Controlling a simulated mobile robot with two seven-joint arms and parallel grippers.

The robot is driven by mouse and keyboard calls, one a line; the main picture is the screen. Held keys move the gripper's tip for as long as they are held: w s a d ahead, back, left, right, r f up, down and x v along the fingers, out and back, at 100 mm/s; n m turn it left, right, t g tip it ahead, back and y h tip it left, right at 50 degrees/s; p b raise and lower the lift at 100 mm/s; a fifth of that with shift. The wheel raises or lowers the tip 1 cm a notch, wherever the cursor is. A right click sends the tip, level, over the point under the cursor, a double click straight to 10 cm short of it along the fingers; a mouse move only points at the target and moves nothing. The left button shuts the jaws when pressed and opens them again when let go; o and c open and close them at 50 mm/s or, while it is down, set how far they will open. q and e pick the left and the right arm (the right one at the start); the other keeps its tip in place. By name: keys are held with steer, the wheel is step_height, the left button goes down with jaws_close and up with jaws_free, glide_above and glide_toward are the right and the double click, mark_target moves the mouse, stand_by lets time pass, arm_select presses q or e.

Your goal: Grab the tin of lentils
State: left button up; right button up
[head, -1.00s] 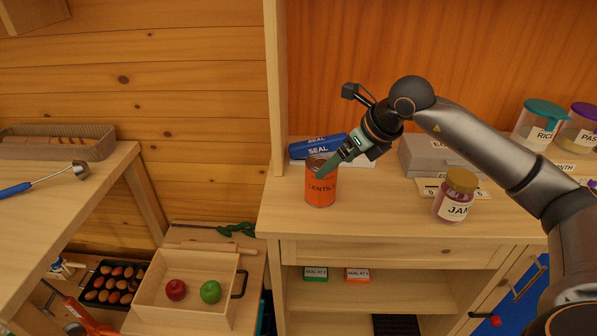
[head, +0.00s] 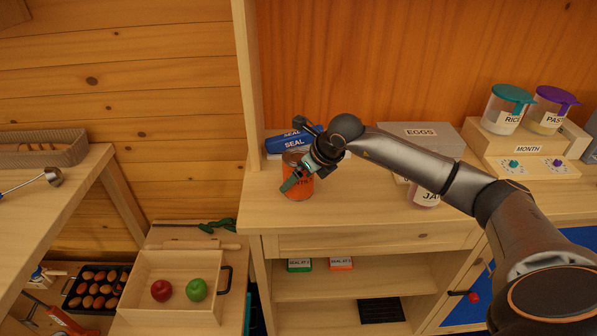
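The orange tin of lentils (head: 304,188) stands upright on the wooden cabinet top, near its left end. My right gripper (head: 291,183) is at the tin, reaching in from the upper right. One greenish finger shows across the front of the tin and covers part of its label. The other finger is hidden, so I cannot tell whether the gripper is closed on the tin. My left gripper is not in view.
Blue SEAL boxes (head: 288,143) lie just behind the tin. A jam jar (head: 423,195), partly covered by my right arm, and a grey EGGS box (head: 425,134) stand to the right. RICE (head: 503,112) and PAS-labelled (head: 549,112) containers stand farther right. The cabinet top between tin and jam is clear.

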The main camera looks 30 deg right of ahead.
steer(key=shift+w+f, duration=0.25)
steer(key=shift+f, duration=0.1)
steer(key=shift+c, duration=0.2)
steer(key=c, duration=1.5)
steer(key=shift+r, duration=0.15)
jaws_close()
steer(key=shift+r, duration=0.1)
